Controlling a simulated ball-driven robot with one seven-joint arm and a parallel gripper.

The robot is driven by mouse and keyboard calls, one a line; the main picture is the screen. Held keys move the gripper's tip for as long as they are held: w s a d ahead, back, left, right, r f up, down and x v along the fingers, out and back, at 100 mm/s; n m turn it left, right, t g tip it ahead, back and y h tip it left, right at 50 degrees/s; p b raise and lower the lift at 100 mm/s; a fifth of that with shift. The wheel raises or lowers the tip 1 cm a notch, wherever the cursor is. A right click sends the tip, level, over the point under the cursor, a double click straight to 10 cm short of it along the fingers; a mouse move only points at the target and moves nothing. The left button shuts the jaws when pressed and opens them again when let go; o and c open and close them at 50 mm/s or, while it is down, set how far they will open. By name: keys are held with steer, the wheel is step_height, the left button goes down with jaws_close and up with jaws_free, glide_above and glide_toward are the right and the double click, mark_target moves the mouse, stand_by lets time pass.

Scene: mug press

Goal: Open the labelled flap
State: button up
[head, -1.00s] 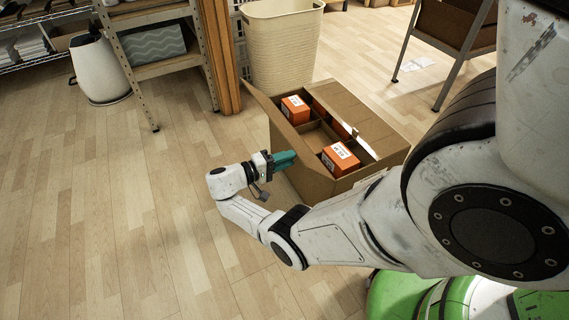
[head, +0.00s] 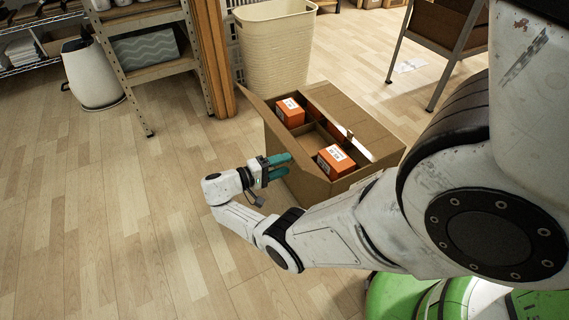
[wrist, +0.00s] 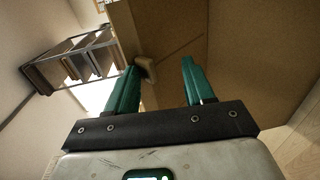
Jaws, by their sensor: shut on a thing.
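An open cardboard box (head: 326,187) stands on the floor, with a raised flap (head: 262,118) on its left side. In the wrist view the brown cardboard (wrist: 225,45) fills much of the picture, with a small tan tab (wrist: 147,69) beside the left finger. My gripper (head: 289,164) has two teal fingers at the box's left side. In the wrist view my gripper (wrist: 162,75) shows its fingers apart, with cardboard between or behind them; the exact contact is unclear. I see no label on the flap.
Orange cartons with white labels, one at the back (head: 291,112) and one at the front (head: 335,162), sit in the box. A cream bin (head: 276,50) stands behind it. A metal shelf (head: 150,75) stands at back left. The floor at left is clear.

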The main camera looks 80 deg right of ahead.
steer(key=v, duration=0.9)
steer(key=shift+w+b, duration=0.15)
steer(key=shift+b, duration=0.15)
steer(key=shift+a+r, duration=0.1)
steer(key=shift+a, duration=0.05)
steer(key=s+a+f+n+t+y, duration=0.3)
steer(key=s+a+f+t+y, duration=0.15)
steer(key=a+f+t, duration=0.4)
steer(key=s+a+r+n+t+y, duration=0.2)
steer(key=a+r+n+t+y, duration=0.1)
steer(key=a, duration=0.5)
steer(key=s+a+r+n+t+y, duration=0.2)
steer(key=a+r+n+t, duration=0.1)
steer(key=a, duration=0.5)
step_height(320, 180, up, 27)
steer(key=a+n+p, duration=0.1)
steer(key=p, duration=2.5)
steer(key=shift+s+a+r+y, duration=0.2)
steer(key=shift+s+y, duration=0.15)
steer(key=shift+s, duration=0.05)
